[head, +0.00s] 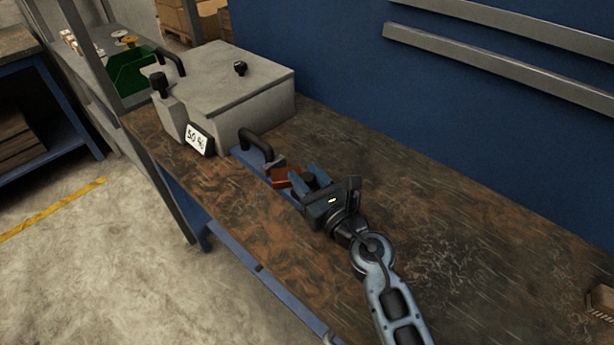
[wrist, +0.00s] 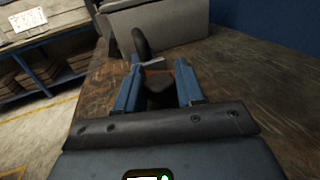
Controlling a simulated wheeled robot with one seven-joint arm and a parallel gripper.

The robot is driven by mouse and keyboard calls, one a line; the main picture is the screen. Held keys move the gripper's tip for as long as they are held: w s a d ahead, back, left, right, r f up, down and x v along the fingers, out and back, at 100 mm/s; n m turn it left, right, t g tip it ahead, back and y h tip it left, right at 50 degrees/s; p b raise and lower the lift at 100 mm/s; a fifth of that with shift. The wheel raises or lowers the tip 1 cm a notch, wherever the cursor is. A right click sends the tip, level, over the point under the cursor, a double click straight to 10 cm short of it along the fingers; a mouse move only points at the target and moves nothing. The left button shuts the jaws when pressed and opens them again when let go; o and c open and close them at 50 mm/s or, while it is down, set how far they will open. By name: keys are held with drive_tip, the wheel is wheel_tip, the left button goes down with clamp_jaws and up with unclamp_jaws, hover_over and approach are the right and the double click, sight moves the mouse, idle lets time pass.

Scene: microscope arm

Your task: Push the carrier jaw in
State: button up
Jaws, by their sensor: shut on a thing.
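A blue carrier rail (head: 247,157) sticks out of the front of a grey box (head: 225,90) along the bench. A black curved handle (head: 257,143) stands on it near the box and also shows in the wrist view (wrist: 141,42). Beyond the handle are a small grey block (head: 274,163) and an orange-red piece (head: 280,178). Which of these is the carrier jaw I cannot tell for sure. My gripper (head: 304,180) is at the rail's outer end, its blue fingers on either side of a black knob (wrist: 159,86), shut on it. The fingers hide part of the rail.
The grey box carries a "50 %" display (head: 198,139) and black knobs. A green bin (head: 131,72) stands at the back left. A carton (head: 602,305) is at the right edge.

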sight(311, 184)
clamp_jaws()
drive_tip(key=shift+w+a, duration=0.15)
drive_tip(key=shift+w, duration=0.05)
drive_tip(key=o, duration=0.8)
unclamp_jaws()
drive_tip(key=shift+v, duration=3.9)
